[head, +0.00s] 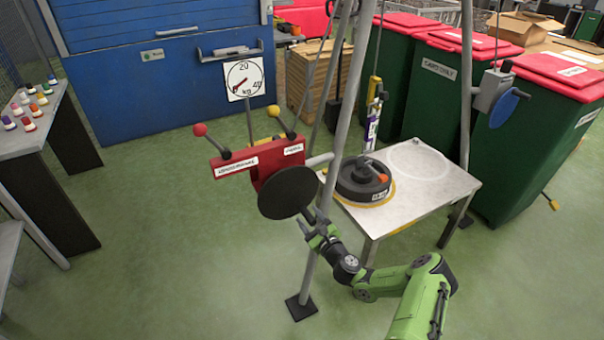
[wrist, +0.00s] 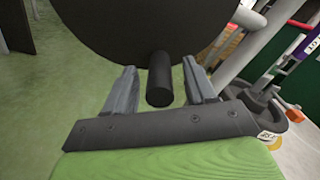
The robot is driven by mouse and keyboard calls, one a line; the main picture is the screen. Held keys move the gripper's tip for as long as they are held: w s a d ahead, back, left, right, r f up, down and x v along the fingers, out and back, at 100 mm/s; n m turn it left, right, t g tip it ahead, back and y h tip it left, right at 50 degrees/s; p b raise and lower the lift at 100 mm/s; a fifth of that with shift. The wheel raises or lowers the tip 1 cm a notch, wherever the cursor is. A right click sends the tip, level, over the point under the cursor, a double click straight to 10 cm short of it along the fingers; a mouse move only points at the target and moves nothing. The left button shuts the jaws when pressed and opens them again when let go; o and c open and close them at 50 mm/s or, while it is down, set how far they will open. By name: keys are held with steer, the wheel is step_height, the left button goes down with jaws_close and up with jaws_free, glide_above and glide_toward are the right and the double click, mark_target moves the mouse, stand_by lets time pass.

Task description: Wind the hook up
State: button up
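A red winch box (head: 257,164) with two levers, one red-knobbed (head: 200,130) and one yellow-knobbed (head: 291,136), is on the tripod. On its front is a black disc (head: 285,193) with a short black peg handle (wrist: 160,78). My gripper (head: 311,222) is at the disc's lower right edge. In the wrist view my gripper (wrist: 160,85) is open, one finger on each side of the peg, with gaps showing. A hanging line with a yellow part (head: 374,88) and a white-and-purple piece (head: 372,125) hangs above the table; the hook itself is too small to make out.
A round black weight (head: 362,180) with an orange part sits on the metal table (head: 440,195). A kg dial (head: 244,79) stands behind the winch. A second winch with a blue disc (head: 505,106) is on the right leg. Tripod legs (head: 308,270) stand close to my arm.

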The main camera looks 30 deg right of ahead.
jaws_close()
steer(key=shift+a, duration=0.1)
steer(key=shift+a+f+m, duration=0.3)
steer(key=shift+a+m, duration=0.35)
steer(key=shift+m, duration=0.25)
steer(key=shift+a+f+m, duration=0.3)
steer(key=shift+a+m, duration=0.35)
steer(key=shift+m, duration=0.25)
steer(key=shift+a+f+m, duration=0.1)
steer(key=shift+a+m, duration=0.7)
steer(key=shift+m, duration=0.1)
steer(key=shift+a+m, duration=0.7)
steer(key=shift+m, duration=0.2)
steer(key=shift+a+r+m+p, duration=0.25)
steer(key=shift+a+m+p, duration=0.15)
steer(key=shift+a+m, duration=0.4)
steer(key=shift+a+r+m+p, duration=0.2)
steer(key=shift+a+m+p, duration=0.25)
steer(key=shift+m, duration=0.55)
